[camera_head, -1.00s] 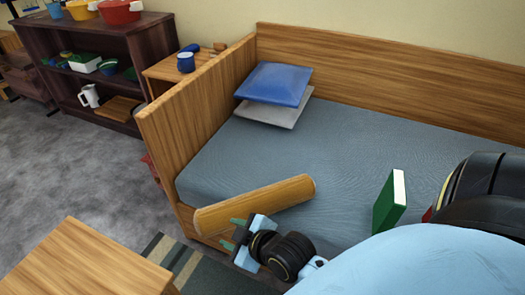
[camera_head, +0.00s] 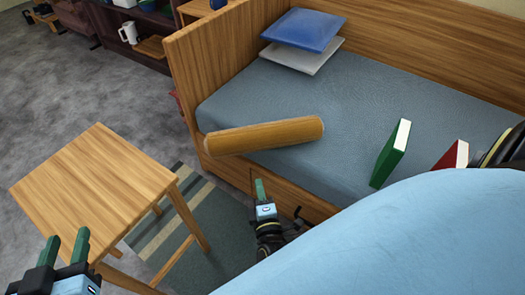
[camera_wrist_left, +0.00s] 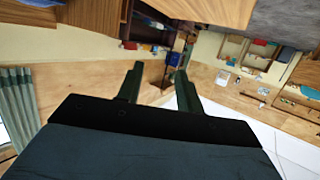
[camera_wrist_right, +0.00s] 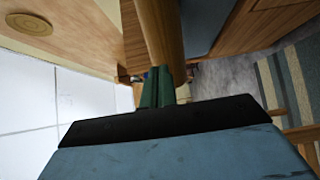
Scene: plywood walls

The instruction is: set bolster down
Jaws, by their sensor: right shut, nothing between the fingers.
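The wooden-looking tan bolster (camera_head: 268,136) lies across the front edge of the bed's blue-grey mattress (camera_head: 330,100), its left end by the end board. It shows in the right wrist view too (camera_wrist_right: 161,35), just ahead of the fingertips. My right gripper (camera_head: 259,184) is below and in front of the bolster, apart from it in the head view. Its green fingers (camera_wrist_right: 157,84) are together with nothing between them. My left gripper (camera_head: 66,245) is at the bottom left, beside the wooden table. Its fingers (camera_wrist_left: 156,73) are apart and empty.
A small wooden table (camera_head: 95,185) stands left of the striped rug (camera_head: 165,235). Blue (camera_head: 303,29) and grey (camera_head: 300,58) pillows lie at the bed's back left. A green book (camera_head: 391,154) and a red book (camera_head: 453,156) stand on the mattress at right.

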